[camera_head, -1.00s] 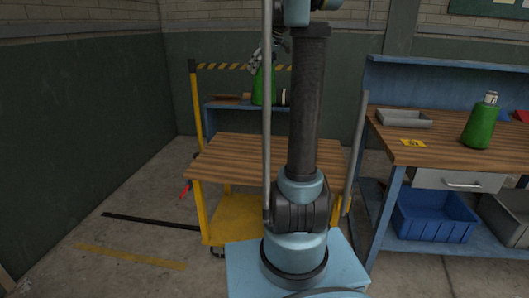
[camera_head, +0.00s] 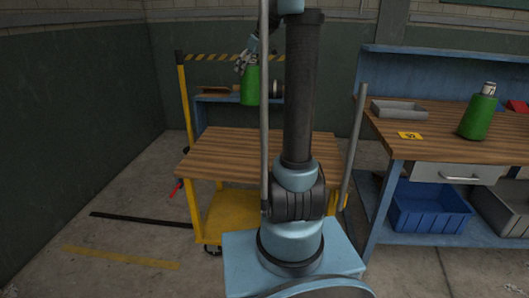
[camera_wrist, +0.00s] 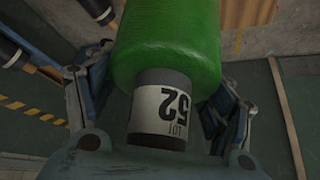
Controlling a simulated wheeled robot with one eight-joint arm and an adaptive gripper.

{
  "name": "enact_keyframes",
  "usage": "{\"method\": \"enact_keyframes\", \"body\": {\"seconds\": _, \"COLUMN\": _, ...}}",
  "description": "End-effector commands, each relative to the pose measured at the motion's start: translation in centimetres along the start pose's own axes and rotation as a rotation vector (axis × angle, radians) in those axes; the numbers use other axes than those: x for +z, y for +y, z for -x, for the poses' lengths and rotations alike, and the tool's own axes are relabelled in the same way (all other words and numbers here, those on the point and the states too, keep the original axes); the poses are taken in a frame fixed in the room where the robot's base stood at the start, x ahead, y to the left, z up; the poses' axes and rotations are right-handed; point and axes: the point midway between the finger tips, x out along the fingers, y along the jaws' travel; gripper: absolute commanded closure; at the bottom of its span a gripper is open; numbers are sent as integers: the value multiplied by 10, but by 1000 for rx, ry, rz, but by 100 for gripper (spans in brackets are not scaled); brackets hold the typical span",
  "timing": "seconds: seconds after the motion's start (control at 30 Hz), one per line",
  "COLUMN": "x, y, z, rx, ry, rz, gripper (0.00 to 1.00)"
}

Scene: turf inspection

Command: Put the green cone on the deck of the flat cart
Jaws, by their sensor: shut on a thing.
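My gripper (camera_head: 246,62) is shut on a green cone (camera_head: 251,86), a bottle-like piece with a grey neck. In the wrist view the green cone (camera_wrist: 167,45) sits between the fingers, its neck toward the palm with a white label reading 52. In the head view it hangs upright, wide end down, above the far side of the flat cart's wooden deck (camera_head: 235,158), apparently clear of it. The flat cart has a yellow frame and lower shelf. My arm hides part of the deck.
A similar green piece with a pale top (camera_head: 478,115) stands on the workbench (camera_head: 440,148) at right, near a grey tray (camera_head: 399,109) and a yellow tag (camera_head: 410,135). A blue bin (camera_head: 428,208) is below. A low blue shelf (camera_head: 212,98) stands behind the cart. The visible deck is bare.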

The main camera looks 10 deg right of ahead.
Motion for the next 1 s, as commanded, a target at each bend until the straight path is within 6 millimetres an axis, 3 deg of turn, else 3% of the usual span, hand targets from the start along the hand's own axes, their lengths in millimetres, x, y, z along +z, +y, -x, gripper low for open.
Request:
{"method": "enact_keyframes", "body": {"seconds": 0.1, "x": 12, "y": -4, "z": -39, "rx": -9, "ry": 0, "rz": 15, "gripper": 92}}
{"method": "enact_keyframes", "body": {"seconds": 0.33, "x": 35, "y": -17, "z": -97, "rx": -23, "ry": 0, "rz": 40, "gripper": 92}}
{"method": "enact_keyframes", "body": {"seconds": 1.0, "x": 75, "y": -25, "z": -170, "rx": -29, "ry": 0, "rz": 50, "gripper": 92}}
